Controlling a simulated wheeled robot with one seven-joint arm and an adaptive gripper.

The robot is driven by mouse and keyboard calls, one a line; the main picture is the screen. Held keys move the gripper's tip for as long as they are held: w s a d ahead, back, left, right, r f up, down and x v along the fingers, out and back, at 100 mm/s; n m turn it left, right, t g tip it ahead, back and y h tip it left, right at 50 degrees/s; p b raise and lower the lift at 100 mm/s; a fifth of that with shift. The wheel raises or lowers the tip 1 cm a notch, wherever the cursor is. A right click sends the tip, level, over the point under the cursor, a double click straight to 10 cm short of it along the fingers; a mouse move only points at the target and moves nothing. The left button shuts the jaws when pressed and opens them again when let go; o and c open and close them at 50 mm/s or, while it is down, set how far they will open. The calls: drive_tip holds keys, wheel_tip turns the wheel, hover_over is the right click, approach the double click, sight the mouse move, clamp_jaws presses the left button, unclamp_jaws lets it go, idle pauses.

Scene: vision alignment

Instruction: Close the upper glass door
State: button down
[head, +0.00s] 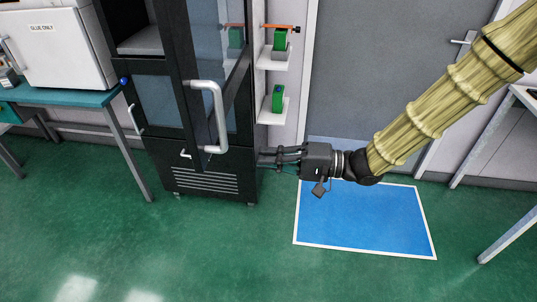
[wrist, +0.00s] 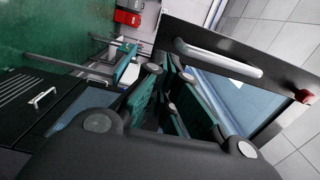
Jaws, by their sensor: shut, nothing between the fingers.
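The black cabinet's upper glass door (head: 212,45) stands open, swung outward, with a dark frame and a large silver handle (head: 217,112). The cabinet's upper compartment is exposed to the left of it. In the wrist view the door's glass (wrist: 232,100) and handle (wrist: 215,58) show tilted, to the right of the fingers. My gripper (head: 264,158) is shut and empty, at the right side of the cabinet, low down beside the door. Its fingers (wrist: 165,88) show in the wrist view, apart from the handle. Whether they touch the door or cabinet I cannot tell.
The lower cabinet door (head: 157,102) looks shut. Small white shelves (head: 272,112) with green items hang on the wall right of the cabinet. A teal table (head: 75,98) with a white machine stands left. A blue floor mat (head: 365,220) lies right; the green floor in front is clear.

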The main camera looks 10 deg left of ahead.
drive_tip(key=a+p, duration=0.3)
drive_tip(key=a, duration=0.8)
drive_tip(key=shift+a, duration=0.1)
